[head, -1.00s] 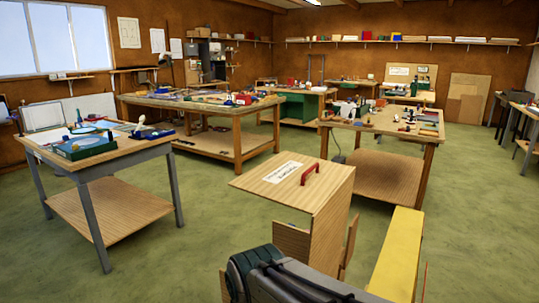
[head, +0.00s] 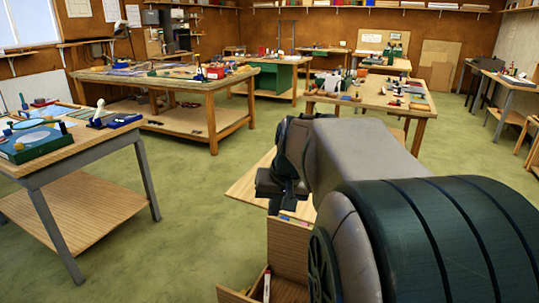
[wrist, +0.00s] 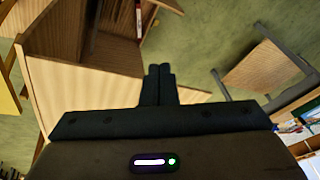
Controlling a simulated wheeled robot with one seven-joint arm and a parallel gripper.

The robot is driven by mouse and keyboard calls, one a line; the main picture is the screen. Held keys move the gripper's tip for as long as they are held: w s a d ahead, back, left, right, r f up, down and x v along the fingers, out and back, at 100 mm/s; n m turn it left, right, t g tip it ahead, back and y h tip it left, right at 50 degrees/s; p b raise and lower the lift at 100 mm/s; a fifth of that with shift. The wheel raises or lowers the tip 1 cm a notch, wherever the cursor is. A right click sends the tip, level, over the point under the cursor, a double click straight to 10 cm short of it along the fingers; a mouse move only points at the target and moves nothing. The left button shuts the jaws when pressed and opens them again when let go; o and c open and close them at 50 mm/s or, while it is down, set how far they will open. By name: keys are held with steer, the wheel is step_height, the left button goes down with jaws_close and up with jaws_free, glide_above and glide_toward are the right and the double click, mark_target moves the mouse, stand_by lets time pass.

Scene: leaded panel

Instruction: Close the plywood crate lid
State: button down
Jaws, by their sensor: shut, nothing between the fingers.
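The plywood crate (head: 286,252) stands low in front of me, its inside partly showing with a thin white and red item in it. The pale plywood lid (head: 247,185) juts out to the left behind my arm; its handle and label are hidden, and I cannot tell its exact angle. My gripper (head: 280,196) is over the near part of the lid. In the wrist view, my gripper (wrist: 159,72) has its fingers together and empty, in front of the lid (wrist: 75,90), with the open crate (wrist: 105,40) beyond. Contact with the lid cannot be told.
A grey-legged workbench (head: 75,155) with a green box stands close on the left. A wooden bench (head: 205,85) stands behind it, and another bench (head: 385,95) lies beyond my arm. Green floor (head: 185,230) is clear between the left workbench and the crate.

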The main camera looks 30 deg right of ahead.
steer(key=w+d+r+m+t+p, duration=0.1)
steer(key=w+d+r+m, duration=0.1)
steer(key=d, duration=0.8)
steer(key=w+d+r+m+t, duration=0.1)
steer(key=d+r, duration=0.1)
steer(key=d, duration=0.8)
steer(key=w+d+r+m+t+p, duration=0.1)
steer(key=w+d+r+m, duration=0.1)
steer(key=d, duration=0.9)
steer(key=shift+h, duration=0.3)
steer(key=x, duration=0.3)
steer(key=p+x, duration=0.1)
steer(key=x, duration=0.5)
steer(key=shift+w+a+f+p, duration=0.15)
steer(key=shift+w+a+p, duration=0.15)
steer(key=shift+a+p, duration=0.1)
steer(key=shift+w+a+p, duration=0.4)
steer(key=shift+w+a, duration=0.35)
steer(key=shift+w, duration=0.15)
steer(key=shift+w+a+f, duration=0.25)
steer(key=shift+w+a, duration=0.05)
steer(key=shift+w, duration=0.1)
